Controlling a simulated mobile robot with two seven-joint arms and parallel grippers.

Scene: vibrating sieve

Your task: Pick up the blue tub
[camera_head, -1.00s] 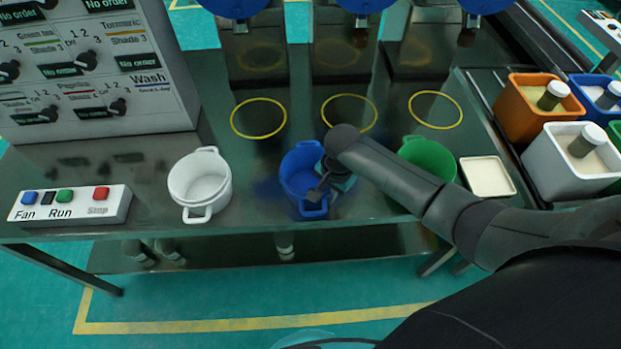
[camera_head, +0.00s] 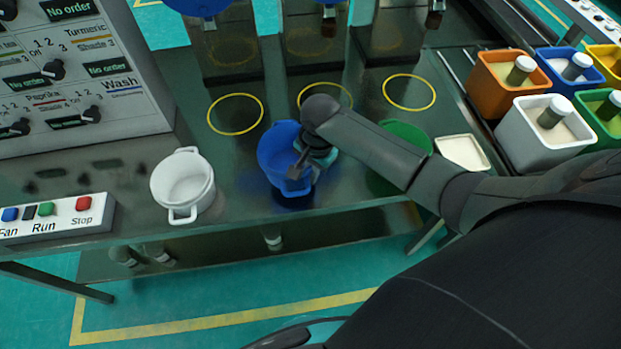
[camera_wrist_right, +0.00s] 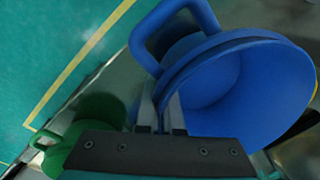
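The blue tub (camera_head: 277,150) is held a little above the metal table, with a dark shadow beneath it. It looks slightly tilted. My right gripper (camera_head: 301,166) is at its right side, shut on its wall near the rim. In the right wrist view the two fingers (camera_wrist_right: 161,113) are close together at the edge of the blue tub (camera_wrist_right: 250,85), whose open mouth and one looped handle show. The exact contact is partly hidden. My left gripper is not in view.
A white tub (camera_head: 183,185) stands left of the blue one. A green tub (camera_head: 408,135) stands to the right, partly behind my right arm. A cream square dish (camera_head: 462,152) and coloured bins (camera_head: 495,88) lie farther right. A button box (camera_head: 55,222) and control panel (camera_head: 75,75) are left.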

